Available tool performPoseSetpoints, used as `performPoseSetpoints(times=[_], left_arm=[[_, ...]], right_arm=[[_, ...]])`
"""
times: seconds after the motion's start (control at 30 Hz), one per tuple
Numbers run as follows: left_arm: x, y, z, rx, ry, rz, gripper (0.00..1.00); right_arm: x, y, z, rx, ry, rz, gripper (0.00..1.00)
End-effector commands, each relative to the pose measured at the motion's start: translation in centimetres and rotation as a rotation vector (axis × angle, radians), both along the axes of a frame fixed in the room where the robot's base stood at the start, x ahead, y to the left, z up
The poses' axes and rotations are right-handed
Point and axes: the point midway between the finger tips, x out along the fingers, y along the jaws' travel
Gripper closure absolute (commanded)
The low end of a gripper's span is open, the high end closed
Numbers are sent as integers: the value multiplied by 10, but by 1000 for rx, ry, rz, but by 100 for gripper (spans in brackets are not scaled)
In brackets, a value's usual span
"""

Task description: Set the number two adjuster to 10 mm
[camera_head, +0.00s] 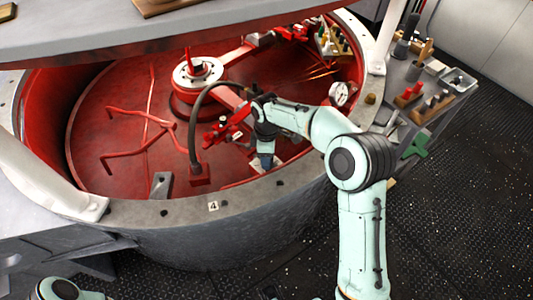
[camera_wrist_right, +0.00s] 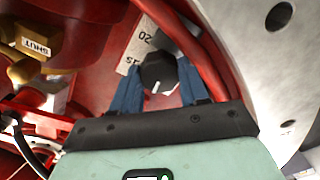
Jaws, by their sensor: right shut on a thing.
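A black knob (camera_wrist_right: 158,72) with a white pointer line sits beside a pale scale plate (camera_wrist_right: 136,48) marked 20 and 15 in the right wrist view. I cannot read a number two on it, and the mark under the pointer is hidden. My right gripper (camera_wrist_right: 160,85) is shut on the knob, with a blue finger on each side. In the head view my right gripper (camera_head: 265,158) is inside the red pit near its front right wall, covering the knob. My left gripper is out of view.
Red pipes (camera_wrist_right: 205,60) run close to the knob, with a grey rim (camera_wrist_right: 262,60) at right. A yellow tag (camera_wrist_right: 38,42) reads SHUT. In the head view a dial gauge (camera_head: 339,93) stands on the right, a hub (camera_head: 198,70) in the middle, and a 4 label (camera_head: 213,205) on the rim.

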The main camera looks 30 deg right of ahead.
Motion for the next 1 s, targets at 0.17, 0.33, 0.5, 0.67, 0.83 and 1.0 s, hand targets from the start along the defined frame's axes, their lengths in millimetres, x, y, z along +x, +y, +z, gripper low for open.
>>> performPoseSetpoints(times=[0.17, 0.33, 0.5, 0.67, 0.83, 1.0], left_arm=[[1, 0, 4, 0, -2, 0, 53], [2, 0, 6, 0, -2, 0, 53], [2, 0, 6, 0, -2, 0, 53], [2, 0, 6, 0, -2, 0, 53], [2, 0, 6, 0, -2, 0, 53], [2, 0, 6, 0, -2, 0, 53]], right_arm=[[1, 1, 1, 1, -2, -91, 86], [1, 1, 1, 1, -2, -145, 86], [1, 1, 1, 1, -2, -168, 86], [1, 1, 1, 2, -2, -173, 86], [1, 1, 1, 2, -2, -172, 86], [1, 1, 1, 2, -2, -171, 30]])
